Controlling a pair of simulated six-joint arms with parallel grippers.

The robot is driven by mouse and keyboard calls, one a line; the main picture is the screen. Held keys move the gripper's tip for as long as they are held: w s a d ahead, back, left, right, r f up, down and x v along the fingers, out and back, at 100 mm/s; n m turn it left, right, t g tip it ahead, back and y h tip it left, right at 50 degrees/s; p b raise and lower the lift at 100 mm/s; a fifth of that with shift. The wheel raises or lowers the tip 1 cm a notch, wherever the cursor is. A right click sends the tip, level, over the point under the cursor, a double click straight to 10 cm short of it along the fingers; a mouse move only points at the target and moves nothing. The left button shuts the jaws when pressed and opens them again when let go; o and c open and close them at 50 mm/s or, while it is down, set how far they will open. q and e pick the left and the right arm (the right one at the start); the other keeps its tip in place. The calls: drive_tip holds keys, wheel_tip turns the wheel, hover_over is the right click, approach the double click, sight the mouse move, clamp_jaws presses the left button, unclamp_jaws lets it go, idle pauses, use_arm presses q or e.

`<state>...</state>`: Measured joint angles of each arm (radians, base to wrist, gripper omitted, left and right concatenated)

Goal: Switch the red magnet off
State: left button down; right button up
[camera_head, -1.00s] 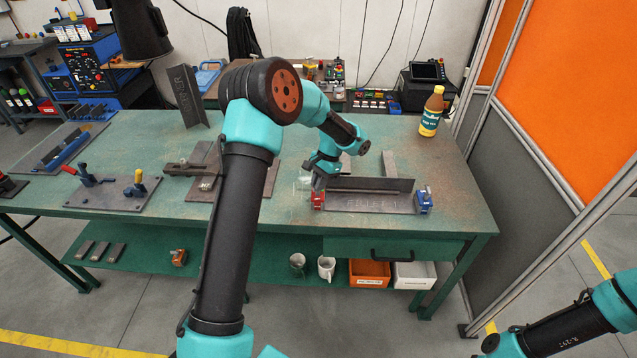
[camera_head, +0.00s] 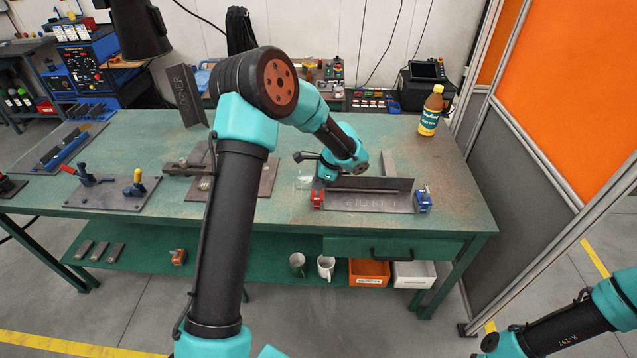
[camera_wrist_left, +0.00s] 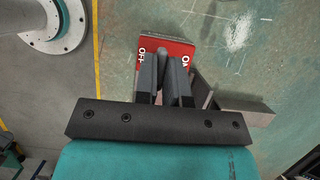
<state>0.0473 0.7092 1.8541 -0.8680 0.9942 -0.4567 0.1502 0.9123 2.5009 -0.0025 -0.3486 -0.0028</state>
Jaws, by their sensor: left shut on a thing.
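The red magnet (camera_head: 318,200) sits at the left end of a flat steel plate (camera_head: 368,203) on the green bench. In the left wrist view its red top (camera_wrist_left: 178,43) shows the marks OFF at left and ON at right. My left gripper (camera_wrist_left: 165,72) is over it, its fingers shut on the magnet's grey switch lever (camera_wrist_left: 161,62), which stands between the two marks. The fingers hide part of the lever. In the head view my left gripper (camera_head: 322,187) reaches down to the magnet, its tips mostly hidden. My right gripper is not in view.
A blue magnet (camera_head: 423,201) sits at the plate's right end. An upright steel strip (camera_head: 375,184) stands along the plate's back edge. A yellow bottle (camera_head: 431,111) stands at the back right. A clamp plate (camera_head: 112,192) lies at the left. The bench's right front is clear.

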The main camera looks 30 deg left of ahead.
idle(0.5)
use_arm(q)
drive_tip(key=c, duration=1.2)
unclamp_jaws()
drive_tip(key=shift+r, duration=0.1)
drive_tip(key=v, duration=1.7)
drive_tip(key=shift+r, duration=0.15)
